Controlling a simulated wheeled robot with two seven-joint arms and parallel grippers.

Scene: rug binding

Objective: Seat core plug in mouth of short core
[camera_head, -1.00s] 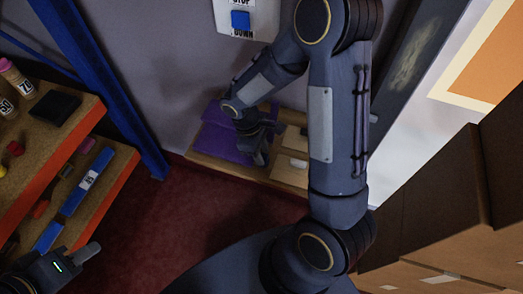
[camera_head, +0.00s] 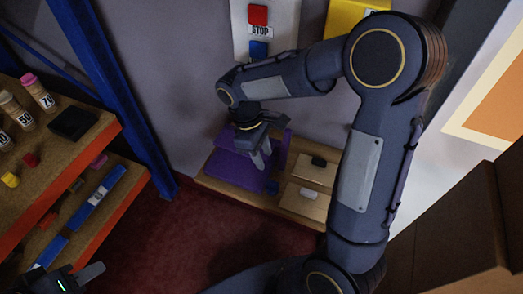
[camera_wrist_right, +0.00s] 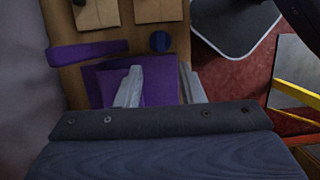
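I cannot tell for sure which things are the core plug and the short core. A small round dark-blue piece (camera_head: 271,187) lies on the wooden board near the purple pad; it shows as a disc in the right wrist view (camera_wrist_right: 160,41). A purple bar or tube (camera_wrist_right: 88,52) lies beside the purple pad (camera_head: 232,168). My right gripper (camera_head: 260,160) points down over the pad. In the right wrist view its fingers (camera_wrist_right: 160,88) are apart with only purple between them. My left gripper (camera_head: 90,272) is at the bottom left edge, mostly out of frame.
Wooden blocks (camera_head: 312,172) bear a black piece (camera_head: 318,161) and a white piece (camera_head: 308,194). The left shelf (camera_head: 70,150) holds numbered bottles (camera_head: 38,90), small coloured pieces and a blue bar (camera_head: 95,198). A blue post (camera_head: 115,95) stands between. Cartons are at right.

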